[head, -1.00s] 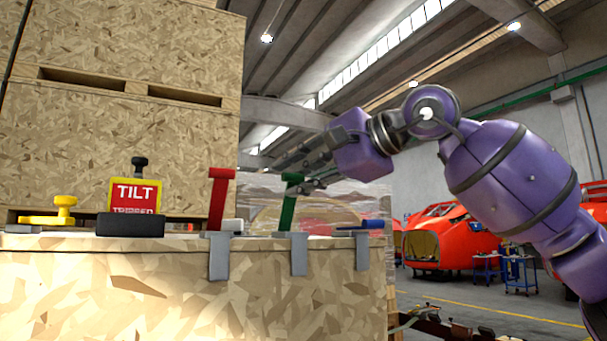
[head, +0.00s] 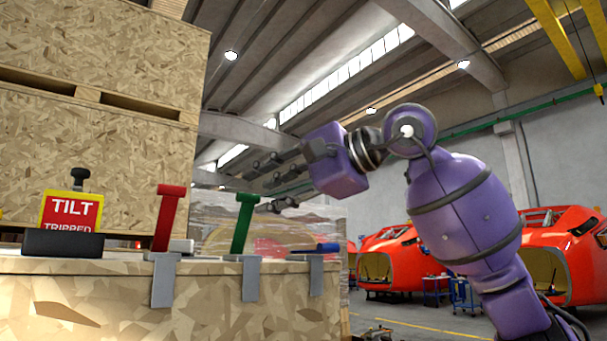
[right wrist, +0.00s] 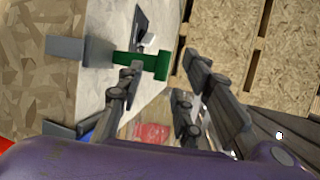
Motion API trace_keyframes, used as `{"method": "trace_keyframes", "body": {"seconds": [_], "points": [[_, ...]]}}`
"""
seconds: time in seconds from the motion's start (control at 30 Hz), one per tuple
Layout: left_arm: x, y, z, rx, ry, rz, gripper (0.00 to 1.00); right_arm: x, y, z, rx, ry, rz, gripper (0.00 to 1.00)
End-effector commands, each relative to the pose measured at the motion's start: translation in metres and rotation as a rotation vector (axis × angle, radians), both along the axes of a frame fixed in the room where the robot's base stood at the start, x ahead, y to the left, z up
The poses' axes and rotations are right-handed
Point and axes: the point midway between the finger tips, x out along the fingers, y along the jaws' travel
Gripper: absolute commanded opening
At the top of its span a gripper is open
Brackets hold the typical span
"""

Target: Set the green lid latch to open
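The green lid latch (head: 243,222) stands nearly upright on its grey bracket (head: 251,279) at the edge of a wooden crate, leaning slightly right. In the right wrist view the green latch (right wrist: 141,65) shows its crossbar in the gap between the fingers, with one finger overlapping its stem. My right gripper (head: 260,188) is open and empty, just right of and around the height of the latch's top; its fingers (right wrist: 163,70) are spread in the wrist view. I cannot tell whether a finger touches the latch. My left gripper is not in view.
A similar red latch (head: 168,218) stands to the left, and a blue latch (head: 318,248) lies low to the right. A yellow-and-red TILT sign (head: 72,210) stands at the left behind a dark block (head: 62,243). Tall crates (head: 95,120) rise behind. Red train nosecones (head: 545,250) are far right.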

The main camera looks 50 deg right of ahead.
Motion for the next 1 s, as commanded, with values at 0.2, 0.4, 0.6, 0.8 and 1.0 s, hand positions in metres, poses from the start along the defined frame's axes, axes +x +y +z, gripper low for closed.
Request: {"method": "trace_keyframes", "body": {"seconds": [0.2, 0.4, 0.6, 0.8, 1.0], "points": [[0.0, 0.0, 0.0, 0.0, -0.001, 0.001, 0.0, -0.049, -0.006, 0.014, -0.001, -0.008, 0.001, 0.33], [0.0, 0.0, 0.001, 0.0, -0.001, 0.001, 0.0, -0.074, -0.009, 0.021, -0.002, -0.009, 0.002, 0.33], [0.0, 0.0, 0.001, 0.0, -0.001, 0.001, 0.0, -0.082, -0.01, 0.022, -0.004, -0.008, 0.001, 0.33], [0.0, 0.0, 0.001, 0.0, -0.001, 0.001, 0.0, -0.082, -0.01, 0.022, -0.003, -0.008, 0.002, 0.31], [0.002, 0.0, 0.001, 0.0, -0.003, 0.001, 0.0, -0.077, -0.008, 0.018, 0.005, 0.0, 0.011, 0.04]]}}
